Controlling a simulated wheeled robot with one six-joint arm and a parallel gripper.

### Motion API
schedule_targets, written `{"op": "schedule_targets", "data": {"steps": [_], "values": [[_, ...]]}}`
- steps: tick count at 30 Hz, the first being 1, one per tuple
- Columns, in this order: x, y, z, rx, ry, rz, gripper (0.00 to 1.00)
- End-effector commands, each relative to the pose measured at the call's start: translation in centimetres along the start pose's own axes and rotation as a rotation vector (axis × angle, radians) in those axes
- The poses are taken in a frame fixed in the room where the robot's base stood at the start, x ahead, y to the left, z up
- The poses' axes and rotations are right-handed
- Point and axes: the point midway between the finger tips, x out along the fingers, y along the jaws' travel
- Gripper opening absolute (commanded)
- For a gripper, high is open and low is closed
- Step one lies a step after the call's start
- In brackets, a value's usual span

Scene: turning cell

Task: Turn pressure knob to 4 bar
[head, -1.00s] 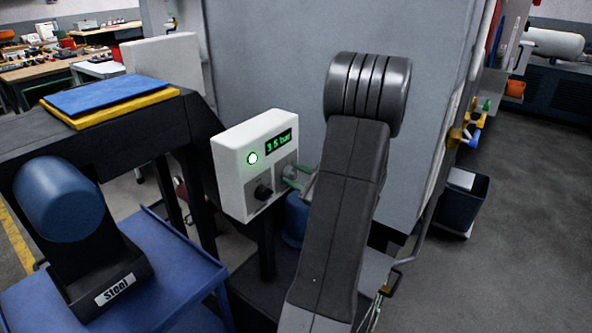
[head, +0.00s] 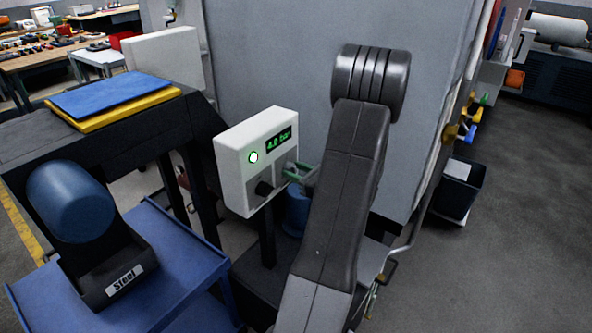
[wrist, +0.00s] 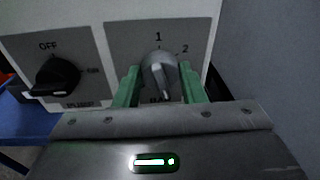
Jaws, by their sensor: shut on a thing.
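The white control box (head: 234,161) has a green display (head: 279,139) that reads 4.0 bar. A round green light (head: 253,157) is lit beside it. The grey pressure knob (wrist: 158,72) sits on a grey panel with the marks 1 and 2 above it; its lower label is partly covered. My gripper (wrist: 158,84) is shut on this knob, one green finger on each side. In the head view my gripper (head: 300,173) is at the box's right side and the pressure knob cannot be made out there.
A black pump knob (wrist: 55,77), marked OFF and ON, is left of my gripper; it also shows in the head view (head: 264,188). A blue cart (head: 170,262) carries a black holder labelled Steel (head: 95,283). A grey wall (head: 290,60) stands behind the box.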

Motion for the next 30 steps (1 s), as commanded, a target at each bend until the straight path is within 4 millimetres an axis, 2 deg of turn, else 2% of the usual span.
{"op": "schedule_targets", "data": {"steps": [9, 10, 12, 13, 23, 26, 30], "values": [[0.0, 0.0, -0.1, 0.001, 0.001, 0.000, 0.14], [0.0, 0.0, -0.1, 0.001, 0.001, 0.000, 0.43], [0.0, 0.0, -0.1, 0.000, 0.001, 0.000, 0.56], [0.0, 0.0, -0.1, 0.000, 0.001, 0.000, 0.58], [-0.3, 0.0, 0.0, -0.001, 0.000, -0.001, 0.58], [-1.4, -0.1, -0.1, -0.001, 0.000, -0.005, 0.58], [-4.1, -0.1, -0.1, 0.000, 0.000, -0.006, 0.58]]}}
